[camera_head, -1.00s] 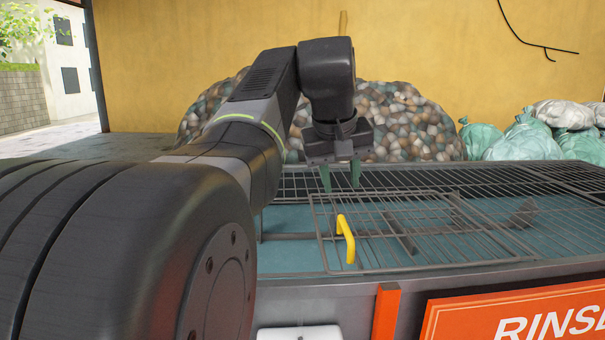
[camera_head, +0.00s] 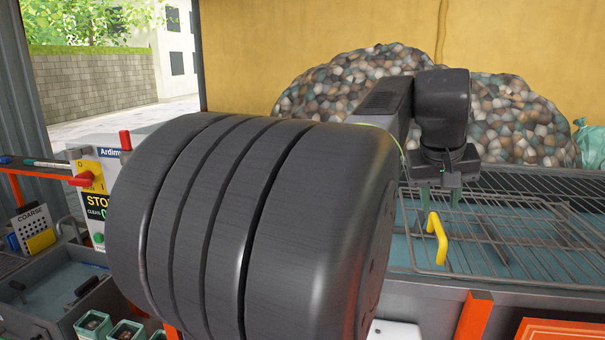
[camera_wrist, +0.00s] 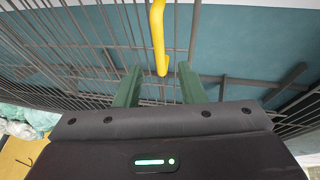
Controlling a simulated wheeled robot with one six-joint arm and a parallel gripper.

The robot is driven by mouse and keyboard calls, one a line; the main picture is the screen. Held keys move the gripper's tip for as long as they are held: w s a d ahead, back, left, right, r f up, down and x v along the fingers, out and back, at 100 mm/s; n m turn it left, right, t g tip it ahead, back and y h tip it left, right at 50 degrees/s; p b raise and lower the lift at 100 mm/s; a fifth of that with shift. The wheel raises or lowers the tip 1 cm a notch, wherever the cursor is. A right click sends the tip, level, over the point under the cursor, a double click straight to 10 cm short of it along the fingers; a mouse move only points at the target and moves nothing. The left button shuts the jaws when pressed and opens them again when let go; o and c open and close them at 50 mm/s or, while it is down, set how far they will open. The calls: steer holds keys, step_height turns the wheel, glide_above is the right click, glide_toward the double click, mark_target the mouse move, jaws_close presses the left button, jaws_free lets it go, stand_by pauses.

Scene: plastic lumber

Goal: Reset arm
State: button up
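My gripper (camera_head: 439,196) hangs at the end of my arm, pointing down over the wire rack of the rinse tank. In the wrist view its two green fingers (camera_wrist: 157,84) stand apart with nothing between them. The yellow handle (camera_head: 437,238) on the rack's lid lies just beyond the fingertips; it also shows in the wrist view (camera_wrist: 158,35). I cannot tell whether the fingers touch the handle, but they are not closed on it. My large black arm link covers much of the middle of the head view.
The wire rack (camera_head: 540,225) covers the blue-floored tank. A control panel (camera_head: 97,190) with a red knob and grey bins with green containers (camera_head: 88,325) stand at left. A pile of mixed flakes (camera_head: 340,85) lies behind. A green bag (camera_head: 588,145) is at right.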

mark_target(437, 226)
steer(key=x, duration=0.6)
steer(key=shift+w+d+f, duration=0.1)
steer(key=shift+w+f, duration=0.05)
steer(key=shift+f, duration=0.2)
steer(key=shift+a, duration=0.3)
steer(key=shift+d, duration=0.1)
steer(key=shift+r, duration=0.1)
